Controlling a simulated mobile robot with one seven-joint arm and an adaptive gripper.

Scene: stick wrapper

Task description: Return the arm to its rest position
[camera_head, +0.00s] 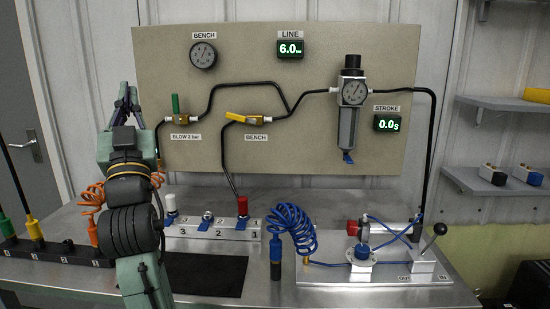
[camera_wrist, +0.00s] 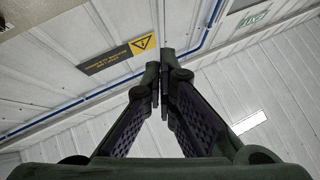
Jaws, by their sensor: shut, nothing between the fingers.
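My arm (camera_head: 131,230) stands at the left of the head view, folded upward in front of the bench. My gripper (camera_head: 127,92) is at its top, pointing up, left of the green-handled BLOW valve. In the wrist view my gripper (camera_wrist: 161,88) has its fingertips together with nothing between them.
A beige panel (camera_head: 290,160) carries gauges, valves and black hoses. The metal bench holds a numbered socket block (camera_head: 210,231), a blue coiled hose (camera_head: 292,230) and a cylinder fixture (camera_head: 389,234). A black holder (camera_head: 60,253) with tools stands at left. Shelves (camera_head: 500,103) are at right.

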